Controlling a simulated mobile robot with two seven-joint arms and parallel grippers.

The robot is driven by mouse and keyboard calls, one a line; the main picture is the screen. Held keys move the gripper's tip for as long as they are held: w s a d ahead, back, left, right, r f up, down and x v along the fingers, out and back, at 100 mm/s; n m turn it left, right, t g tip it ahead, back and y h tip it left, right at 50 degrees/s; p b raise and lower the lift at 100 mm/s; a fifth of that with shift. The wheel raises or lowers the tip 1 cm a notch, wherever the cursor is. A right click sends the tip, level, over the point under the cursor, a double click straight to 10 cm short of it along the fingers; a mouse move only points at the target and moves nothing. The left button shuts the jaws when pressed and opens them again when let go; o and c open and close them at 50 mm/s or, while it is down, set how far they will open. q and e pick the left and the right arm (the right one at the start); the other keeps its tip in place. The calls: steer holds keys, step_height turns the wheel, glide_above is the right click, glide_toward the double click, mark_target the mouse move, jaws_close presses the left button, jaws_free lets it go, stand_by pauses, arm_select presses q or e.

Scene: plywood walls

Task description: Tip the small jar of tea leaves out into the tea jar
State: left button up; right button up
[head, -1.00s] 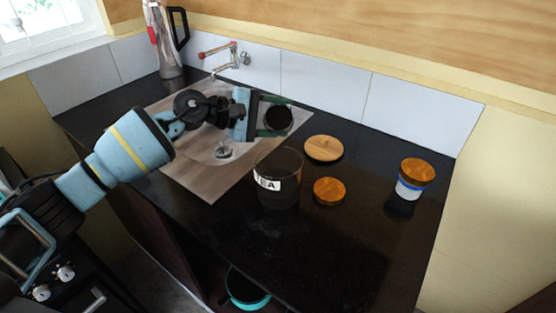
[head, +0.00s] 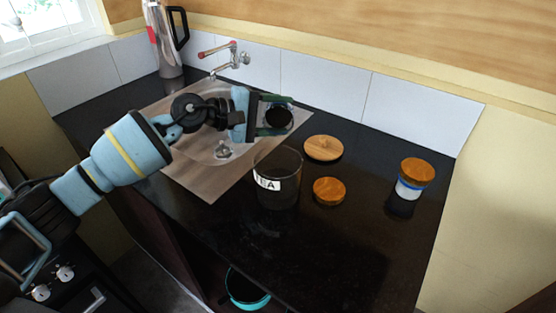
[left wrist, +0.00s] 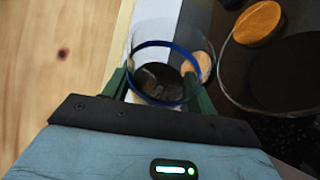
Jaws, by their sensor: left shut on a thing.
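The small glass jar (head: 289,117) with dark tea leaves in it is between the fingers of my left gripper (head: 276,117), which is shut on it. In the left wrist view the small jar (left wrist: 163,72) shows a blue rim, with dark contents inside. The clear tea jar (head: 267,183), labelled TEA, stands open and upright on the black counter. The held jar is above the counter, up and slightly right of the tea jar in the head view, apart from it. The tea jar (left wrist: 285,107) also shows at the right in the left wrist view. My right gripper is out of view.
A pale wooden lid (head: 323,148) and a darker wooden lid (head: 329,190) lie right of the tea jar. A lidded blue-and-white jar (head: 411,180) stands farther right. A sink (head: 215,150), tap (head: 232,55) and kettle (head: 166,42) are behind. The front right counter is clear.

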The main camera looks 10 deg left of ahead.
arm_select(q)
steer(key=shift+s+r, duration=0.1)
steer(key=shift+s+r+m, duration=0.15)
steer(key=shift+m, duration=0.15)
steer(key=shift+s+d, duration=0.1)
steer(key=shift+s, duration=0.2)
steer(key=shift+r+t, duration=0.15)
steer(key=shift+t, duration=0.15)
steer(key=shift+m, duration=0.3)
steer(key=shift+s+f+b, duration=0.1)
steer(key=shift+f+b, duration=0.15)
steer(key=shift+b, duration=0.15)
steer(key=shift+r, duration=0.1)
